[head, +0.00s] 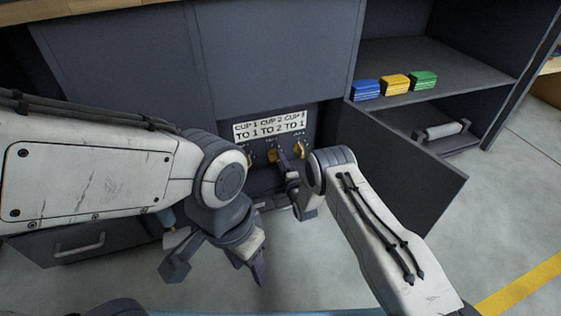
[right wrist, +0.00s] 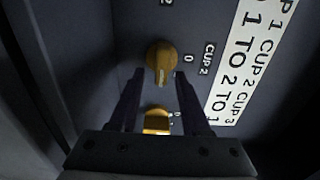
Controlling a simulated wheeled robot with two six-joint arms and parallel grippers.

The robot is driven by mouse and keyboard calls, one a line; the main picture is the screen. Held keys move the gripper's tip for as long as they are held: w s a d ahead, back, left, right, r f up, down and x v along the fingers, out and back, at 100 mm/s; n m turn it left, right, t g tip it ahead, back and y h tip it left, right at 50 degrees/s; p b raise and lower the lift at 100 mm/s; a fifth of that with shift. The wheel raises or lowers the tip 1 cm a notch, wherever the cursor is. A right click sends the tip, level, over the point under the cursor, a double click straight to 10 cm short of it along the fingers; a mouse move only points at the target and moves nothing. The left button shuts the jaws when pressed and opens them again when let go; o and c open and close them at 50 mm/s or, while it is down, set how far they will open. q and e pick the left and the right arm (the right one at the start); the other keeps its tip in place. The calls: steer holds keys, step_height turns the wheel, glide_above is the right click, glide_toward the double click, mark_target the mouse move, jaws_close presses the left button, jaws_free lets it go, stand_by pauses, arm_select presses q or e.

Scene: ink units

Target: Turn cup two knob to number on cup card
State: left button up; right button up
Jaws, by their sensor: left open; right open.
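The white cup card (head: 271,126) reads CUP 1 TO 1, CUP 2 TO 2, CUP 3 TO 1. It also shows at the right of the right wrist view (right wrist: 243,60). The yellow cup two knob (right wrist: 161,60) sits beside the CUP 2 label, with a 0 near it. It also shows below the card in the head view (head: 271,154). My right gripper (right wrist: 160,82) is open, its fingertips on either side of this knob in the picture; contact cannot be told. My left gripper (head: 218,272) is open and empty, low in front of the cabinet.
Another yellow knob (right wrist: 157,121) lies between the finger bases in the right wrist view. An open door (head: 400,165) stands right of the panel. Blue, yellow and green packs (head: 395,84) rest on the shelf. An open drawer (head: 80,245) is at left.

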steer(key=p+v, duration=0.5)
steer(key=v, duration=0.5)
steer(key=shift+s, duration=0.25)
